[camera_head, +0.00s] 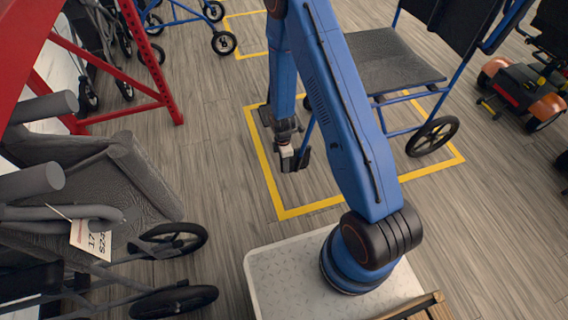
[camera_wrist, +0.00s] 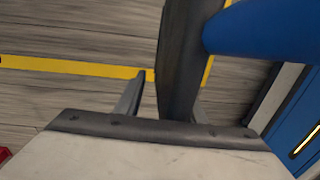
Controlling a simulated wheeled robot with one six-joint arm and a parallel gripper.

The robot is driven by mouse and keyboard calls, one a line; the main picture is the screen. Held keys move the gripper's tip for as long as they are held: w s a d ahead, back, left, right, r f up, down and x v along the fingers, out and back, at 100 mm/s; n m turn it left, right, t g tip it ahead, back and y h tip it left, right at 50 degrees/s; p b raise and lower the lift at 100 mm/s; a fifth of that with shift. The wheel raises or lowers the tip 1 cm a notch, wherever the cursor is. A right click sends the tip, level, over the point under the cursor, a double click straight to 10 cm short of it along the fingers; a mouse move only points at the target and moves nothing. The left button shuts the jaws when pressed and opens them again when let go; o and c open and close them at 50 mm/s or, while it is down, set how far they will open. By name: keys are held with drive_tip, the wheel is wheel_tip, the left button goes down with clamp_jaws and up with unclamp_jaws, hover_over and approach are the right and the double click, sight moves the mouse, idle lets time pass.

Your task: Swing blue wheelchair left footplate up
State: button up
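The blue wheelchair (camera_head: 390,55) stands at the top right, with a dark grey seat and blue frame. My gripper (camera_head: 297,165) is low in front of it, beside a blue frame tube (camera_head: 309,132). In the wrist view, a dark plate (camera_wrist: 188,55), seen nearly edge-on and apparently a footplate, stands between my gripper's two fingers (camera_wrist: 165,105). The fingers are apart; a gap shows between the left finger and the plate. Contact at the right finger is unclear. A blue tube (camera_wrist: 265,30) lies right of the plate. Another dark plate (camera_head: 266,115) is partly hidden behind my arm.
A yellow floor outline (camera_head: 270,185) surrounds the blue wheelchair. A red and black scooter (camera_head: 525,90) stands at right. Bare wood floor lies between them.

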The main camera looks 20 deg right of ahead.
drive_tip(key=shift+r, duration=0.1)
wheel_tip(320, 180, up, 17)
drive_tip(key=w, duration=0.1)
drive_tip(key=shift+w, duration=0.25)
idle(0.7)
drive_tip(key=shift+r, duration=0.1)
